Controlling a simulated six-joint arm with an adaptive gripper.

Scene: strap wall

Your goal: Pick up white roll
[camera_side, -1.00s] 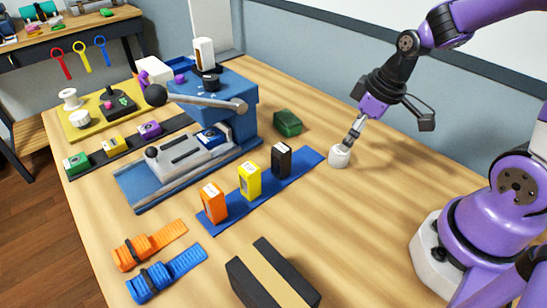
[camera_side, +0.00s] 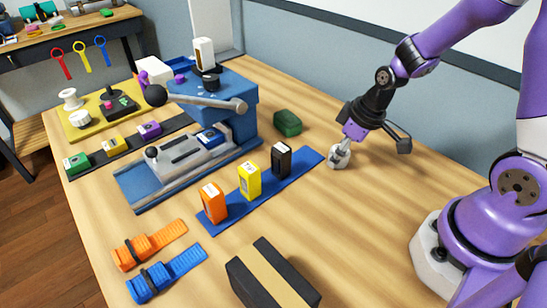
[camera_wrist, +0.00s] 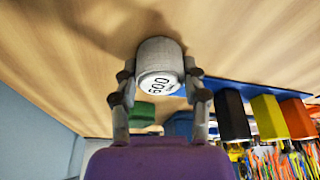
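The white roll (camera_side: 338,160) stands on the wooden table, right of the blue strip. In the wrist view the white roll (camera_wrist: 158,58) shows a printed round end face. My gripper (camera_side: 341,151) is down at the roll. In the wrist view my gripper (camera_wrist: 159,72) has one finger on each side of it, with the tips very close to its sides. I cannot tell whether the fingers press on it. The roll seems to rest on the table, and part of it is hidden by the fingers in the side view.
Black (camera_side: 281,160), yellow (camera_side: 249,181) and orange (camera_side: 212,203) boxes stand on the blue strip (camera_side: 308,158). A green block (camera_side: 287,123) lies behind the roll. A blue lever machine (camera_side: 238,105) stands at left.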

